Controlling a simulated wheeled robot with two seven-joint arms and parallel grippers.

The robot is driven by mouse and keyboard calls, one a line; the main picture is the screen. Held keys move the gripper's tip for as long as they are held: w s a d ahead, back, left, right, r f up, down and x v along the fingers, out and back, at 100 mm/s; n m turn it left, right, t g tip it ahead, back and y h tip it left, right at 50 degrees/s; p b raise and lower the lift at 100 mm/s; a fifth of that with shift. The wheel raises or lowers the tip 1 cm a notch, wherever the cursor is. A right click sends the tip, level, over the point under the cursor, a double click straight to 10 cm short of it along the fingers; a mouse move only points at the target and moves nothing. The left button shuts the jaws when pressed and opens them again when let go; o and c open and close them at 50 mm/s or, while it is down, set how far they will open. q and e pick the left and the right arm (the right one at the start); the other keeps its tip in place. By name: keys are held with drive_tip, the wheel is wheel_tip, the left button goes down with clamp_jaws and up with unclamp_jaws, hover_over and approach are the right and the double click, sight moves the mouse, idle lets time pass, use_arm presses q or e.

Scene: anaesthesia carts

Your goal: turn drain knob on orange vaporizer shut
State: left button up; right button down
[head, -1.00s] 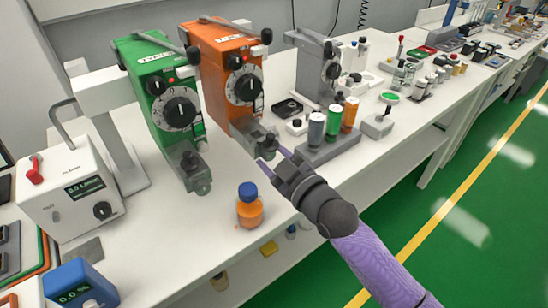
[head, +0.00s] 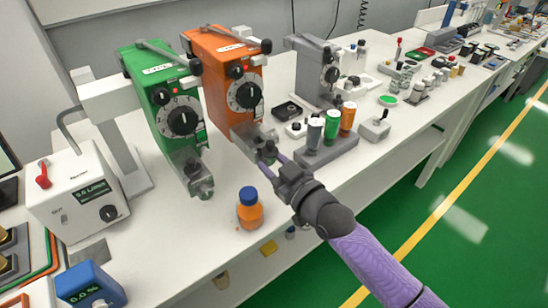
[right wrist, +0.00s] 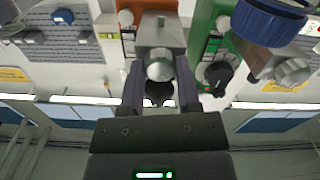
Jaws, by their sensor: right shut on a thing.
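The orange vaporizer (head: 222,72) stands on the white bench right of the green vaporizer (head: 158,98), with a black dial on its front. Its grey drain block (head: 246,133) juts out low at the front, with the small drain knob at its end. My right gripper (head: 266,163) is shut on this knob and largely hides it. In the right wrist view, my two fingers (right wrist: 159,88) flank the round silver knob (right wrist: 159,68) under the grey block. How far the knob is turned cannot be told. My left gripper is not in view.
An orange bottle with a blue cap (head: 249,208) stands near the bench's front edge, left of my right arm. A grey rack with several vials (head: 318,151) stands close on the right. A white unit with a display (head: 80,193) is at the left.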

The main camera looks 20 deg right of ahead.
drive_tip(key=m+p, duration=0.1)
drive_tip(key=m, duration=0.2)
drive_tip(key=shift+r, duration=0.1)
drive_tip(key=shift+m+y+p, duration=0.3)
drive_tip(key=shift+m, duration=1.7)
drive_tip(key=shift+c, duration=1.6)
unclamp_jaws()
drive_tip(key=shift+s, duration=0.1)
drive_tip(key=p+v, duration=0.2)
drive_tip(key=v, duration=0.7)
drive_tip(key=shift+s+d, duration=0.25)
drive_tip(key=shift+s, duration=0.1)
